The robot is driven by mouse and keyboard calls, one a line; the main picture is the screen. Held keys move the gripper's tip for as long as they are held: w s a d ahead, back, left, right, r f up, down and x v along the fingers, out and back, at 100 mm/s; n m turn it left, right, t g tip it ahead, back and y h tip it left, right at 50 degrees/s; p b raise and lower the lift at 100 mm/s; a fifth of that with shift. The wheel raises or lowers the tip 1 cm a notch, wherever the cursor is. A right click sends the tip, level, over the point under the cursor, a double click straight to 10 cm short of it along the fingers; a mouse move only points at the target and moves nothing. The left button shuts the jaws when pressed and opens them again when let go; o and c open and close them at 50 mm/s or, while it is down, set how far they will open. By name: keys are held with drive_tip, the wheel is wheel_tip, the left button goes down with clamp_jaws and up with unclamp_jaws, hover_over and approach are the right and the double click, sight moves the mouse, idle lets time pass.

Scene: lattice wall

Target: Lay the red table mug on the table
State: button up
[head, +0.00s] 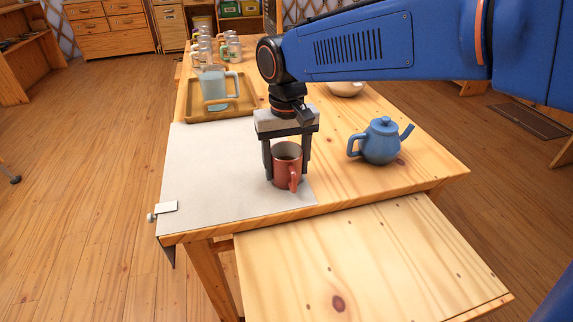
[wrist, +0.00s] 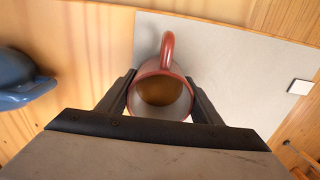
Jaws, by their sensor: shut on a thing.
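The red table mug (head: 287,170) is upright at the right part of a pale mat on the wooden table (head: 430,165). Its handle points toward the front edge of the table. My gripper (head: 286,172) reaches down from above, with one finger on each side of the mug. The wrist view shows the mug (wrist: 165,90) between the two fingers (wrist: 162,100), its handle at the top of the picture. A brownish area shows inside the mug. I cannot tell for sure whether its base touches the mat.
A blue teapot (head: 382,142) stands right of the mug. A wooden tray (head: 190,114) with a pale blue pitcher (head: 213,88) is behind the mat (head: 205,170). Several glasses (head: 230,48) and a bowl (head: 346,89) stand farther back. The mat's left part is clear.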

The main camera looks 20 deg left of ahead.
drive_tip(key=shift+f, duration=0.1)
drive_tip(key=o, duration=1.3)
drive_tip(key=shift+c, duration=0.2)
wheel_tip(320, 180, up, 12)
drive_tip(key=shift+f, duration=0.15)
drive_tip(key=shift+r, duration=0.3)
